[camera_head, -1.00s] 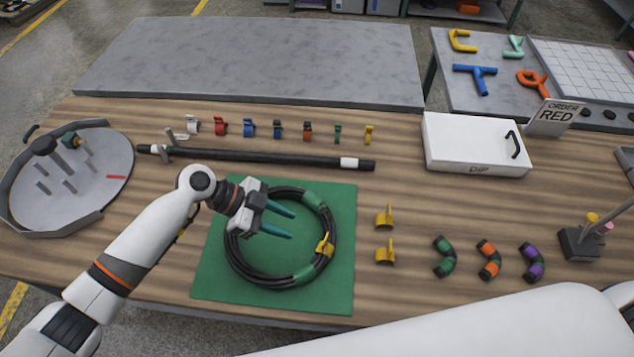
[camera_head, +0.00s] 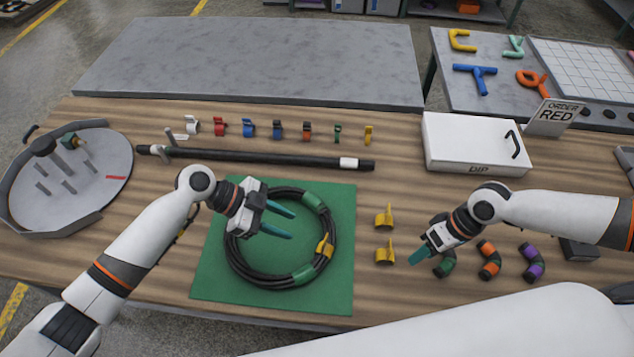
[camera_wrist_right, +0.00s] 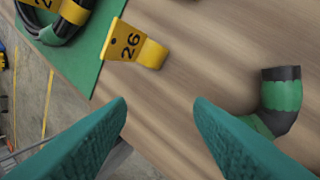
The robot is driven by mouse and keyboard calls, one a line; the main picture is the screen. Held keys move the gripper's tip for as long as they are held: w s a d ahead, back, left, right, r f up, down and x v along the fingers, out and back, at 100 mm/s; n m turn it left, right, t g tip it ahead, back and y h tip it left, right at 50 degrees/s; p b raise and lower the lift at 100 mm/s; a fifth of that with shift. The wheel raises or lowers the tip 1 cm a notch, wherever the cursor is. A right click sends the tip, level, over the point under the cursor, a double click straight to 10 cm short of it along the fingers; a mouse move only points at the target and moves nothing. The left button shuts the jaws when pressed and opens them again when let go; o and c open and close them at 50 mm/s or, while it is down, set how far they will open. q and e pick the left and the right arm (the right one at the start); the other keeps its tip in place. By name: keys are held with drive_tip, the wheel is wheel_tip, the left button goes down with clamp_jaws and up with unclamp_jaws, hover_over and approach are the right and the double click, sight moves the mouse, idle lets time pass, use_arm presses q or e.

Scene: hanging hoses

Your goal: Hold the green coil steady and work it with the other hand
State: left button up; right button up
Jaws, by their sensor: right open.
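The coil (camera_head: 262,281) is a loop of black hose with green bands, lying on a green mat (camera_head: 338,300). A yellow tag (camera_head: 325,245) sits on its right side. My left gripper (camera_head: 285,222) is over the coil's upper middle with its fingers apart; I see nothing held between them. My right gripper (camera_head: 418,256) is open and empty, right of the mat beside the green-banded elbow piece (camera_head: 446,266). In the right wrist view its fingers (camera_wrist_right: 160,108) are spread over bare wood. Part of the coil (camera_wrist_right: 64,28) shows at the upper left there.
Two yellow tags (camera_head: 385,217) stand between the mat and my right gripper; one reads 26 (camera_wrist_right: 126,44). Orange (camera_head: 489,262) and purple (camera_head: 533,265) elbows lie further right. A black rod (camera_head: 260,158), coloured clips (camera_head: 277,130) and a white DIP box (camera_head: 470,145) lie behind.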

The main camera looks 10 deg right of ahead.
drive_tip(key=w+a+r+t, duration=0.2)
drive_tip(key=w+r, duration=0.2)
drive_tip(key=w, duration=0.3)
drive_tip(key=w+a+r+m+t, duration=0.1)
drive_tip(key=w+a+r+t, duration=0.15)
drive_tip(key=w, duration=0.45)
drive_tip(key=w+a+r+t, duration=0.1)
drive_tip(key=w+a+r, duration=0.2)
drive_tip(key=w+r, duration=0.35)
drive_tip(key=m+g+h, duration=0.2)
drive_tip(key=g+h, duration=0.3)
drive_tip(key=h, duration=0.1)
approach(323, 210)
drive_tip(key=f, duration=0.6)
drive_tip(key=d+f, duration=0.1)
drive_tip(key=f, duration=0.3)
drive_tip(key=shift+w+d, duration=0.1)
drive_tip(key=shift+w, duration=0.1)
drive_tip(key=shift+c, duration=0.4)
drive_tip(key=c, duration=0.9)
drive_tip(key=o, duration=1.3)
